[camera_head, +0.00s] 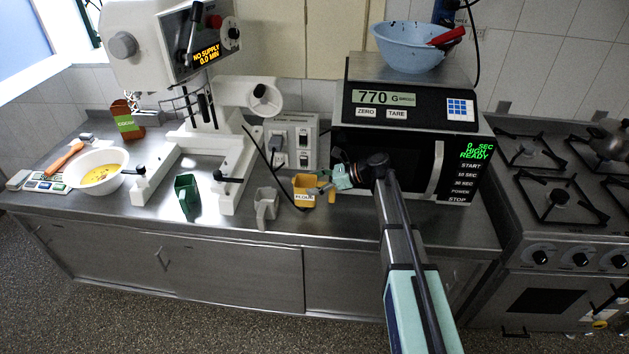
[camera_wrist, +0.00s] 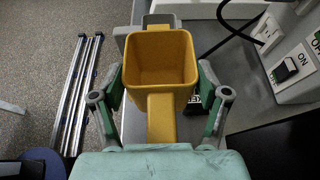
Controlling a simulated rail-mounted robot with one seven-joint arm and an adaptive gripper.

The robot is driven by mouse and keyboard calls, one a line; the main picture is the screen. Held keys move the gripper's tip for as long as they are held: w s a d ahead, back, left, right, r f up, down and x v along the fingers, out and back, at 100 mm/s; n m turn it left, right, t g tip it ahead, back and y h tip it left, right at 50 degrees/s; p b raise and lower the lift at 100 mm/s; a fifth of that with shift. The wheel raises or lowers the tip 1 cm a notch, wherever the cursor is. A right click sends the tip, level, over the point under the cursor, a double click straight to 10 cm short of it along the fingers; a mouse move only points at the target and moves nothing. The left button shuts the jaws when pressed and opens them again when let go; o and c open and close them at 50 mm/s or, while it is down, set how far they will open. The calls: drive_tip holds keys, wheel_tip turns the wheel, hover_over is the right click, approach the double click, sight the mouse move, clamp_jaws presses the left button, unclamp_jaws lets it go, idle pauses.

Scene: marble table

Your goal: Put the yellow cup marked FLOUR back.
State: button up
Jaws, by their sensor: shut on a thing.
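The yellow cup (camera_head: 304,190) with a FLOUR label is at the middle of the steel counter, in front of the white socket box. In the wrist view the yellow cup (camera_wrist: 160,47) is upright, its open top and handle facing me. My gripper (camera_head: 322,187) reaches it from the right. In the wrist view my gripper (camera_wrist: 160,82) has one finger on each side of the cup and is shut on it. I cannot tell whether the cup's base touches the counter.
A grey cup (camera_head: 266,204) stands just left of the yellow one, and a green cup (camera_head: 187,191) farther left. The stand mixer (camera_head: 208,150) is behind them. The microwave (camera_head: 400,165) with a scale (camera_head: 386,103) on top is behind my arm. A white bowl (camera_head: 97,168) sits far left.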

drive_tip(key=shift+f+b, duration=0.8)
drive_tip(key=shift+f, duration=2.45)
drive_tip(key=shift+f, duration=0.7)
drive_tip(key=o, duration=1.2)
drive_tip(key=shift+d, duration=0.1)
drive_tip(key=w+v, duration=0.1)
drive_tip(key=v, duration=1)
drive_tip(key=shift+s+d+r, duration=0.15)
drive_tip(key=shift+s+d, duration=0.25)
drive_tip(key=shift+s, duration=0.1)
